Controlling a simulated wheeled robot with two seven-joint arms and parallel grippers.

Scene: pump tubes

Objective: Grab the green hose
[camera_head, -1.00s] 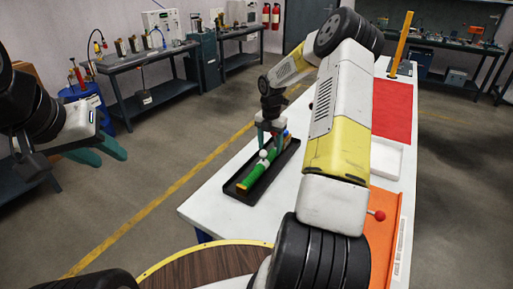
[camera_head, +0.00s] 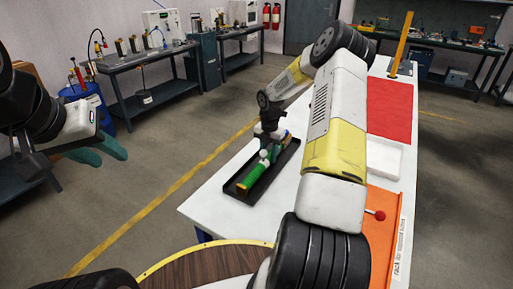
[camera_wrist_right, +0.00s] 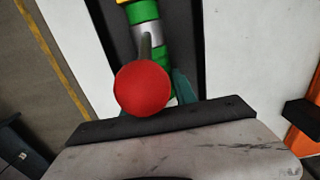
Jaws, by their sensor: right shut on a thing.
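The green hose (camera_head: 251,179) lies lengthwise in a black tray (camera_head: 240,196) on the white table. In the right wrist view the hose (camera_wrist_right: 143,12) shows a silver band and a red ball knob (camera_wrist_right: 141,89) on a stem, which hides part of my fingers. My right gripper (camera_head: 272,150) is low over the tray, shut on the hose; one teal finger (camera_wrist_right: 184,87) shows beside it. My left gripper (camera_head: 108,154) is open and empty, away from the table at left.
A white tray (camera_head: 384,158), a red mat (camera_head: 389,108) and an orange panel with a red knob (camera_head: 379,215) are on the table's right side. My right forearm crosses above the table. Side benches stand at the back; the floor left of the table is clear.

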